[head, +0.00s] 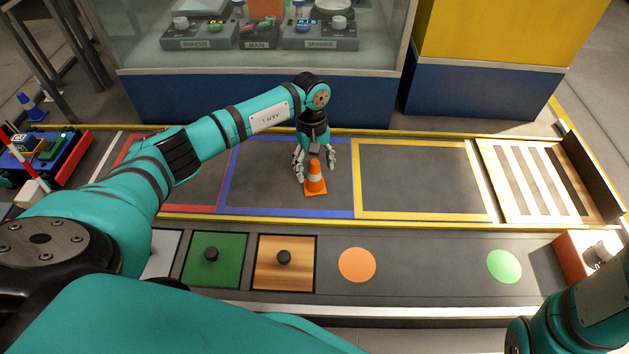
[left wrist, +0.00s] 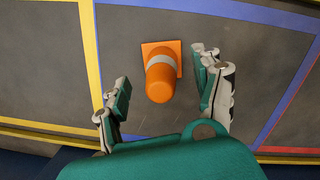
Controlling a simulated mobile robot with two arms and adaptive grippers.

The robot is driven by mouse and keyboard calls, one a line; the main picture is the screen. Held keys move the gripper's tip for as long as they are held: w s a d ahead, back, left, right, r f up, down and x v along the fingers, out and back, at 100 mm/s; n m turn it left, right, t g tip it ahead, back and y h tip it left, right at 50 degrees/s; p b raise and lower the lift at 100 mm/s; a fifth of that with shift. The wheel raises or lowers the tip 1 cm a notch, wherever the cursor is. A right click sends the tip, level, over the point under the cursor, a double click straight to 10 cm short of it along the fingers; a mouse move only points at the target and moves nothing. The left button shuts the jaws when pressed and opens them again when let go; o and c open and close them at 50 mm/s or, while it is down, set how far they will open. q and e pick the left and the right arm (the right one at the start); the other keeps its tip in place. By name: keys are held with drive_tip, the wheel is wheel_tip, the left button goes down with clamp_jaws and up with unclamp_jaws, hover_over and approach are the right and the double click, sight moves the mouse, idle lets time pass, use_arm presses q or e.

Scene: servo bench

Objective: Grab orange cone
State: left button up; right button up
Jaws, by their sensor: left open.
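The orange cone (head: 315,178) has a white band and a square base. It stands upright inside the blue-outlined square, near that square's right side. My left gripper (head: 314,166) is directly behind and above the cone in the head view, open, with its fingers pointing down. In the left wrist view the cone (left wrist: 161,75) lies between and just beyond the two spread fingers (left wrist: 165,97), nearer the right finger. I see no clear contact. Part of my right arm shows at the lower right of the head view, but its gripper is out of view.
A yellow-outlined square (head: 415,180) to the right is empty. A striped wooden ramp (head: 540,180) is beyond it. Along the front are a green panel (head: 230,248) and a wooden panel (head: 301,250) with black knobs, an orange disc (head: 357,265) and a green disc (head: 504,266). A glass-fronted cabinet stands behind.

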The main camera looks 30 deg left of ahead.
sight(315, 178)
use_arm(q)
drive_tip(key=f+b, duration=0.3)
drive_tip(key=f, duration=0.1)
drive_tip(key=shift+s+d+f+b, duration=0.2)
drive_tip(key=shift+f+b, duration=0.15)
drive_tip(key=shift+f, duration=0.05)
drive_tip(key=shift+r, duration=0.15)
drive_tip(key=c, duration=1.2)
